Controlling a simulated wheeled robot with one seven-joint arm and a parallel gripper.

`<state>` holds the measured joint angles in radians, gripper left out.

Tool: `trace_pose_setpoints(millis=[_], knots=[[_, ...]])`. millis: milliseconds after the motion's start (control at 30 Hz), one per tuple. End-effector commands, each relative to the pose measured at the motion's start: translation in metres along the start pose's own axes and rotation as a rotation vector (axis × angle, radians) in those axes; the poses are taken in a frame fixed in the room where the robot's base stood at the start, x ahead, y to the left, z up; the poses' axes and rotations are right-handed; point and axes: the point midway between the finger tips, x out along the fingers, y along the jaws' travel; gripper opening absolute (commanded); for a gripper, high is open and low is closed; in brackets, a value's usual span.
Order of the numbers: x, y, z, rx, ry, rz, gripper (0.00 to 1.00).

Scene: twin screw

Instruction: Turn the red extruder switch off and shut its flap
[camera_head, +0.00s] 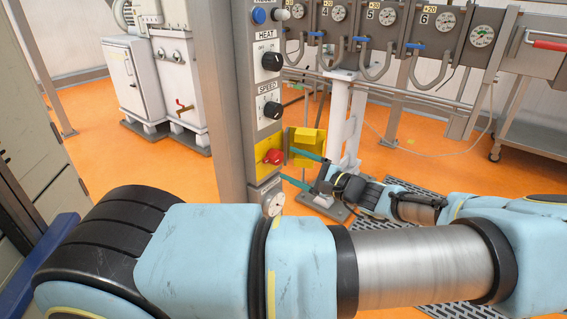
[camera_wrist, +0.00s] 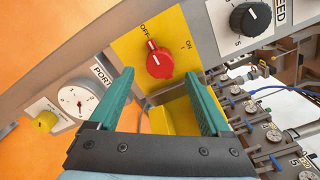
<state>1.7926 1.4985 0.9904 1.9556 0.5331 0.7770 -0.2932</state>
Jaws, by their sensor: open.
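The red switch (camera_head: 273,157) sits on a yellow plate low on the grey post in the head view. In the wrist view the red switch (camera_wrist: 160,64) has its white mark toward the OFF label, away from ON. The yellow flap (camera_head: 307,139) stands open, swung out to the right of the plate. Part of the flap (camera_wrist: 175,116) shows between my fingers in the wrist view. My gripper (camera_head: 286,164) is open, with its green fingers pointing left toward the switch. In the wrist view my gripper (camera_wrist: 159,73) has one fingertip on each side below the switch, holding nothing.
The SPEED knob (camera_head: 271,109) and HEAT knob (camera_head: 272,62) sit above the switch. A PORT gauge (camera_head: 274,204) is below it. A white pillar (camera_head: 342,120) and a row of gauges (camera_head: 387,16) with pipes stand behind my gripper. Orange floor lies around.

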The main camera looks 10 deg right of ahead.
Motion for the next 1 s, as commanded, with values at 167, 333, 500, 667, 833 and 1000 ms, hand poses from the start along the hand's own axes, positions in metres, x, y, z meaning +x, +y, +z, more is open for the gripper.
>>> trace_pose_setpoints(millis=[167, 333, 500, 667, 833, 1000], knots=[[-0.036, 0.001, -0.001, 0.000, 0.004, 0.001, 0.81], [-0.057, 0.001, -0.001, 0.000, 0.003, 0.001, 0.81], [-0.063, 0.001, 0.000, 0.000, 0.000, 0.001, 0.81], [-0.063, 0.000, 0.000, 0.001, 0.000, 0.001, 0.81], [-0.058, 0.002, 0.003, 0.003, -0.007, 0.025, 0.81], [-0.019, 0.026, 0.026, 0.013, -0.055, 0.239, 0.81]])
